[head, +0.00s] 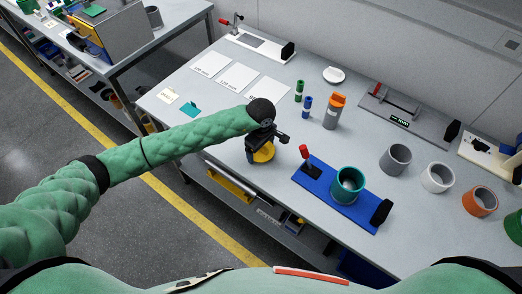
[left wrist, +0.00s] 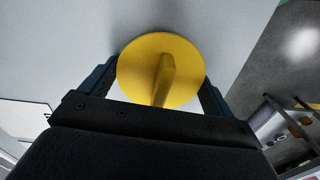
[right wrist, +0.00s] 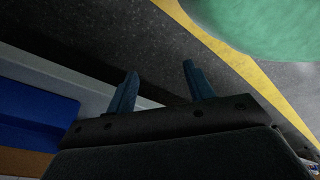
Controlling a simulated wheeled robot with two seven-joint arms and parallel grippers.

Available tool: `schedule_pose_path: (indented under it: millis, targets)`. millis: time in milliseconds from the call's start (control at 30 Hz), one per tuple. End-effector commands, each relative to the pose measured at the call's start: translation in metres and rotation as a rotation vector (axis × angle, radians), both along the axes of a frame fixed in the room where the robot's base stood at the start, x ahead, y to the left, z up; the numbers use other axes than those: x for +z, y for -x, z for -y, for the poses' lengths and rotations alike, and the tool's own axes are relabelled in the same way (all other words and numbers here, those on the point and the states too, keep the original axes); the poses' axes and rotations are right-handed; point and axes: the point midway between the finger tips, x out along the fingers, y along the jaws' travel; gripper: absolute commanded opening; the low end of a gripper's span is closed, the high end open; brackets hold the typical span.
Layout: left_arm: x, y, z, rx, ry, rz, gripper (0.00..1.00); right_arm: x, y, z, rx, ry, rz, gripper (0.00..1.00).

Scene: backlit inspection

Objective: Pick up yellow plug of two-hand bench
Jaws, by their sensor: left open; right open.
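The yellow plug (head: 264,155) sits near the front edge of the grey bench (head: 225,118), partly hidden in the head view by my left gripper (head: 266,143). In the left wrist view the plug (left wrist: 138,68) is a round yellow disc with a raised grip bar across its middle. My left gripper (left wrist: 157,78) is open over it, with one blue finger on each side and the bar between them. I cannot tell whether the fingers touch the plug. My right gripper (right wrist: 160,70) is open and empty in the right wrist view, with dark floor beyond its fingers.
A blue fixture (head: 316,188) with a red-topped lever and a teal ring (head: 338,180) stands right of the plug. Grey (head: 394,160), white (head: 436,180) and orange rings (head: 480,201) stand farther right.

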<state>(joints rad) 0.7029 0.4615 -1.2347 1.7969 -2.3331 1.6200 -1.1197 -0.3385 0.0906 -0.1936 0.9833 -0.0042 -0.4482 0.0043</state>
Motion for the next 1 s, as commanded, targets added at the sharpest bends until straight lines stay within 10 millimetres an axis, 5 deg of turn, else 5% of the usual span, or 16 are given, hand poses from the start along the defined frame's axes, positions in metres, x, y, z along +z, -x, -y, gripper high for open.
schedule_pose_path:
  millis: [133,267,667,1000]
  targets:
    - [0.001,0.000,0.000,0.000,0.001,0.001,0.89,0.001,-0.004,0.001,0.000,0.000,0.004,0.53]
    - [0.001,0.000,0.000,0.000,0.001,0.001,0.68,0.002,-0.005,0.000,0.000,0.000,0.006,0.53]
    - [0.007,-0.001,0.000,-0.001,0.001,0.003,0.67,-0.004,-0.001,0.000,0.000,0.001,-0.003,0.53]
    - [0.052,-0.001,0.000,-0.001,0.002,0.004,0.67,0.029,-0.040,-0.023,-0.008,-0.016,-0.001,0.53]
